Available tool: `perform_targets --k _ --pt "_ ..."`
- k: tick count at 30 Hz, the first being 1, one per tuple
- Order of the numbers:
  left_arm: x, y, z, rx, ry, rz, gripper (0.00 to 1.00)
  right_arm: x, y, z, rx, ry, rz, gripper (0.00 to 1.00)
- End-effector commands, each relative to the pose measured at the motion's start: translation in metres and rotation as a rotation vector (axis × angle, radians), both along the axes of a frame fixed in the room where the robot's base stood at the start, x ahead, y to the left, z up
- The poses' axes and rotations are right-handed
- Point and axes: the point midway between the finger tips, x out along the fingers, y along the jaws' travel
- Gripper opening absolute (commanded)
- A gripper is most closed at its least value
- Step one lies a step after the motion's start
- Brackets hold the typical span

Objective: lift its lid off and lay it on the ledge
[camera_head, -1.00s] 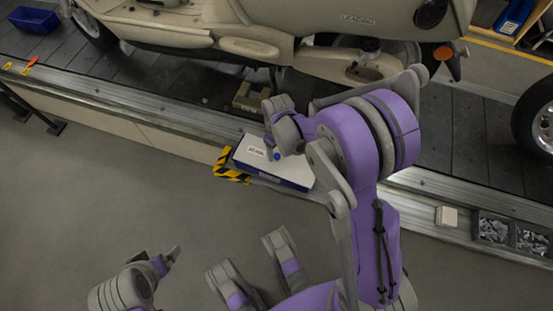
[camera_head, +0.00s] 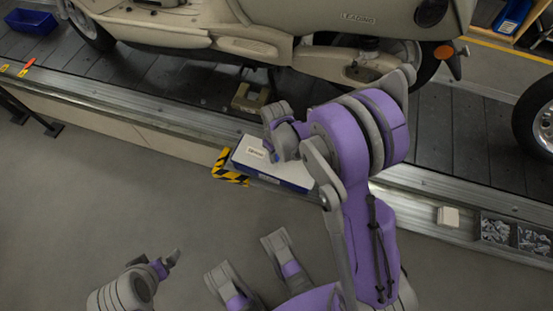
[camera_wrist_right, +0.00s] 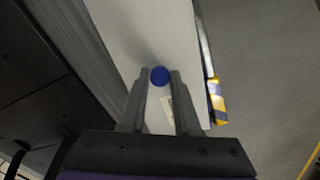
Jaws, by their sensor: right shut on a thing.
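A box (camera_head: 284,179) with dark blue sides and a white lid (camera_head: 250,150) sits at the conveyor's near edge. The lid has a round blue knob (camera_wrist_right: 159,76). My right gripper (camera_wrist_right: 158,84) is over the lid, its two fingers shut on the knob, one on each side. The arm hides part of the lid's right side in the head view. I cannot tell whether there is a gap between lid and box. The metal ledge (camera_head: 405,208) runs along the conveyor. My left gripper (camera_head: 168,262) is low at the left, away from the box; its jaw opening is unclear.
Yellow-black hazard tape (camera_head: 229,167) marks the box's left corner. A small pale block (camera_head: 447,217) and bins of metal parts (camera_head: 512,234) stand on the ledge at right. A beige vehicle (camera_head: 250,25) stands on the slat conveyor (camera_head: 455,135) behind. A tan block (camera_head: 251,97) lies behind the box.

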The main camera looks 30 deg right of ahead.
Motion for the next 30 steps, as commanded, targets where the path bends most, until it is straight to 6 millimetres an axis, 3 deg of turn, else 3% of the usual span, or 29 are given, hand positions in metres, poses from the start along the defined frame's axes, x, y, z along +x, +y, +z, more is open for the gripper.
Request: perform_targets --k 8,15,21,30 --pt "-0.001 0.000 0.005 0.000 -0.001 0.000 1.00 -0.001 0.000 0.014 0.000 0.000 0.000 0.00" --pt "-0.004 0.000 0.024 0.000 -0.005 0.000 1.00 -0.001 0.000 0.064 0.000 -0.001 0.000 0.00" --pt "-0.005 0.000 0.034 0.000 -0.008 0.000 1.00 0.000 0.000 0.093 0.000 -0.001 0.000 0.00" --pt "-0.005 0.000 0.036 0.000 -0.009 0.000 1.00 0.001 -0.001 0.100 0.000 0.000 0.000 0.00"
